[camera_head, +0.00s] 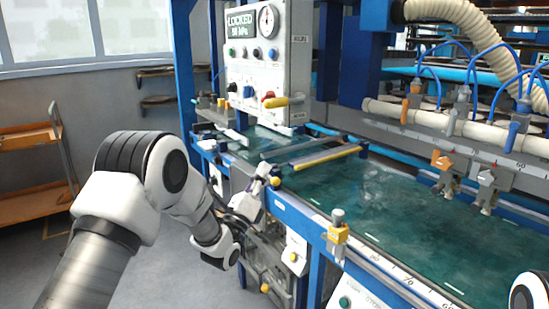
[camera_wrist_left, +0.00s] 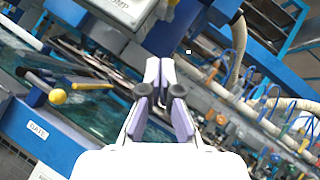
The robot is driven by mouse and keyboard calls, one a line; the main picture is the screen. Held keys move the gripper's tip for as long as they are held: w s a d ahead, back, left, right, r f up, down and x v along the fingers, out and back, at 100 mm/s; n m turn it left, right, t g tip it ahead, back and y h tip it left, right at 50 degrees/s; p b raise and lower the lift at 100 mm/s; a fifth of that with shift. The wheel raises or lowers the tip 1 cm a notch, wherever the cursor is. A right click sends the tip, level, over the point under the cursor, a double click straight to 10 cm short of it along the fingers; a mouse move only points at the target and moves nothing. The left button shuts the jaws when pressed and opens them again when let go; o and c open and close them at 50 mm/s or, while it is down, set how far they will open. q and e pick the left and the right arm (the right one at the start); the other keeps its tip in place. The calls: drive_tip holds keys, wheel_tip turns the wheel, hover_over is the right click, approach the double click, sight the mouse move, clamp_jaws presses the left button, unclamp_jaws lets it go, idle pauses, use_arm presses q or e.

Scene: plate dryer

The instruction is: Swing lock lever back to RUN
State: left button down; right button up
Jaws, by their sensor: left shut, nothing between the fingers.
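The grey control panel (camera_head: 258,60) stands at the back, and its display reads LOCKED. My left gripper (camera_head: 263,171) is shut and empty, in front of and below the panel, near the table's front rail and apart from the lever. In the left wrist view, its fingers (camera_wrist_left: 160,72) are together. The lever is not clearly seen there. My right gripper is out of view.
A yellow-tipped gate bar (camera_head: 318,158) crosses the green table (camera_head: 390,195) close to my left gripper. Its yellow ball end (camera_wrist_left: 57,97) shows near the GATE label (camera_wrist_left: 37,130). Hoses and clamps (camera_head: 450,170) hang at right. An orange cart (camera_head: 35,175) stands at left.

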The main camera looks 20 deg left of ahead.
use_arm(q)
drive_tip(key=shift+s+r+m+t+h, duration=0.1)
drive_tip(key=shift+r+m+t+h, duration=0.2)
drive_tip(key=shift+r+m, duration=0.5)
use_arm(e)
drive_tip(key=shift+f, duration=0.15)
use_arm(q)
drive_tip(key=shift+r, duration=0.1)
drive_tip(key=p, duration=0.2)
approach(286, 101)
drive_tip(key=w+d+f, duration=0.1)
drive_tip(key=w+f, duration=0.1)
drive_tip(key=r, duration=0.1)
drive_tip(key=w+r, duration=0.1)
drive_tip(key=w+a+r+p, duration=0.1)
drive_tip(key=r, duration=0.1)
drive_tip(key=shift+w, duration=0.15)
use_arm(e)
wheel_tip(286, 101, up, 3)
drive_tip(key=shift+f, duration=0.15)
use_arm(q)
drive_tip(key=shift+a+r, duration=0.1)
